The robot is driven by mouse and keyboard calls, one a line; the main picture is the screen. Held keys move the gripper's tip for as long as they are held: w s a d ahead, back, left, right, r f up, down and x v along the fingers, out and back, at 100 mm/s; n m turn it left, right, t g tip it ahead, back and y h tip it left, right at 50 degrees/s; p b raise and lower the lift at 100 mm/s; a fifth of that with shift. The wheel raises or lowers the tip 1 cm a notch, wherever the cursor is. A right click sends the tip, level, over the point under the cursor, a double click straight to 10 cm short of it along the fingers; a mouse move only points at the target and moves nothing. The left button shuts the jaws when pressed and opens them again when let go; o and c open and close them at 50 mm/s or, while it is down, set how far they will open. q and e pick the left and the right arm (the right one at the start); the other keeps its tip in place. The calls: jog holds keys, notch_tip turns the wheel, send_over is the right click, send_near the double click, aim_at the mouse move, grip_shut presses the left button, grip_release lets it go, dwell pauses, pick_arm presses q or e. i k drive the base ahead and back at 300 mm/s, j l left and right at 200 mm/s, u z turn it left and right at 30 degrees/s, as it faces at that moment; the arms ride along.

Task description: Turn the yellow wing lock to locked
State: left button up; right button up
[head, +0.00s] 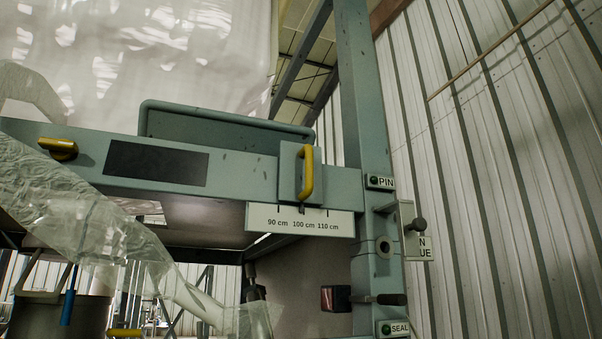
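A yellow wing-shaped knob (58,148), which looks like the wing lock, sits on the left part of the grey-green crossbeam (235,170). Its wings lie roughly level along the beam. No locked or unlocked marking is readable beside it. A yellow pull handle (306,172) stands upright on a plate farther right on the beam, above a scale strip (300,221) marked 90 cm, 100 cm and 110 cm. Another yellow piece (125,333) shows at the bottom edge, partly cut off.
A translucent plastic sleeve (75,215) hangs across the lower left, below the knob. A large white bag (140,60) fills the upper left.

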aim_at(60, 149)
jog(key=j+u, duration=0.15)
jog(key=u, duration=1)
